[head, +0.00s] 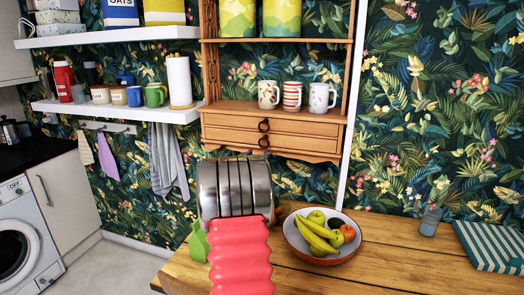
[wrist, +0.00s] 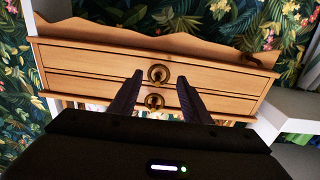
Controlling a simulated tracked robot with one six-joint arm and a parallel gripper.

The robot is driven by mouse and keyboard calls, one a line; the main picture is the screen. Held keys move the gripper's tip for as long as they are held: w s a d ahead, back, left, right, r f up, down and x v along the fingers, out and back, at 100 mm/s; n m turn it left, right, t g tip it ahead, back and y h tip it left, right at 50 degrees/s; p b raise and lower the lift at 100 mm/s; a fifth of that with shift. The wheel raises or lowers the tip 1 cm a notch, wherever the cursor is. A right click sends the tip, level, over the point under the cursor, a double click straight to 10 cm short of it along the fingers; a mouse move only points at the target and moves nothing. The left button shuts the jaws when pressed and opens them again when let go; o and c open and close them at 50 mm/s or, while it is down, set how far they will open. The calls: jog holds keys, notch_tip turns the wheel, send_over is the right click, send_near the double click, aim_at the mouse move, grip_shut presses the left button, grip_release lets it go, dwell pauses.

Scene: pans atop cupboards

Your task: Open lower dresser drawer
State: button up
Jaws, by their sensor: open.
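The wooden dresser has two shallow drawers, each with a dark ring handle, and both look shut in the head view. The lower drawer (head: 290,146) has its ring handle (head: 264,142) just above my arm. The wrist view is turned upside down, so the lower drawer (wrist: 90,62) is the upper band there, with its ring handle (wrist: 158,74) near the middle. My gripper (wrist: 160,78) is open, its dark fingers to either side of that handle in the picture. I cannot tell whether they touch it. The upper drawer's handle (wrist: 153,101) shows between the fingers.
Mugs (head: 293,96) stand on the dresser shelf above the drawers. A fruit bowl (head: 320,255) sits on the wooden table (head: 400,275) below. A white shelf (head: 120,110) with a paper towel roll (head: 179,82) adjoins the dresser on the left.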

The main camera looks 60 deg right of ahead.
aim_at(264, 147)
jog(key=shift+w+d, duration=0.2)
jog(key=shift+d, duration=1.05)
jog(key=shift+w+d, duration=0.15)
jog(key=shift+d, duration=1.05)
jog(key=shift+w+d, duration=0.2)
jog(key=shift+d, duration=1.05)
jog(key=shift+c, duration=0.5)
grip_shut()
